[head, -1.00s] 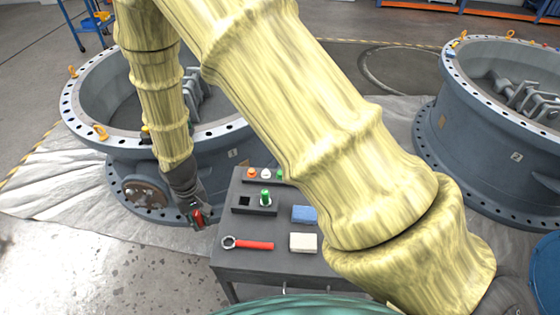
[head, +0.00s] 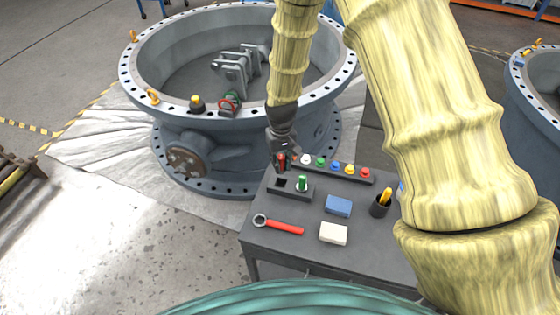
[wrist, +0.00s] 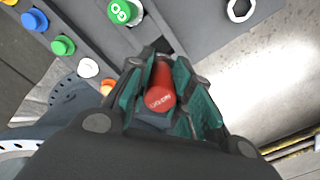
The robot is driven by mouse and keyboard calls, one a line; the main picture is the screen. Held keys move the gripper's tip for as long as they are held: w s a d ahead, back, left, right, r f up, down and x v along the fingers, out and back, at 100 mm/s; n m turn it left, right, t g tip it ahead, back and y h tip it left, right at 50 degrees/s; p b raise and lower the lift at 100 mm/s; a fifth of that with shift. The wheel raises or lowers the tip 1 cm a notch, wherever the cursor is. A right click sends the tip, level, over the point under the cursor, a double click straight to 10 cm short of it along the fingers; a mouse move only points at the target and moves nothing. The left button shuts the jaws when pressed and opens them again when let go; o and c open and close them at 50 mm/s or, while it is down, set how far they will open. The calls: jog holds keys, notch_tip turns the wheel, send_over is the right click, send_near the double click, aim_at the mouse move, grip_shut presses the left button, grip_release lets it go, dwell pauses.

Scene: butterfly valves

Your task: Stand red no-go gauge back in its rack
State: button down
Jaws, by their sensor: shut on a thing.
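My gripper (head: 281,160) is shut on the red no-go gauge (head: 281,157) and holds it above the left end of the dark rack (head: 290,193). In the wrist view the red gauge (wrist: 161,88) sits between the green-padded fingers, with lettering on its end. The rack has an empty square hole (head: 280,182) on its left, just below the gripper. The green go gauge (head: 302,183) stands upright in the right hole; it also shows in the wrist view (wrist: 122,12). The gauge's lower end is hidden by the fingers in the wrist view.
The grey bench (head: 275,248) also carries a row of coloured knobs (head: 335,168), a red-handled ring wrench (head: 280,226), a blue block (head: 338,205), a white block (head: 333,233) and a black cup (head: 380,206). A large valve body (head: 230,150) stands behind.

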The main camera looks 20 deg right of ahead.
aim_at(281, 172)
jog(key=shift+f+b, duration=1.65)
jog(key=shift+f, duration=0.8)
jog(key=shift+s+p, duration=0.1)
jog(key=shift+p, duration=0.4)
jog(key=shift+f, duration=1.2)
dwell(0.8)
jog(key=c, duration=1.2)
grip_release()
jog(key=shift+o, duration=0.4)
jog(key=o, duration=0.4)
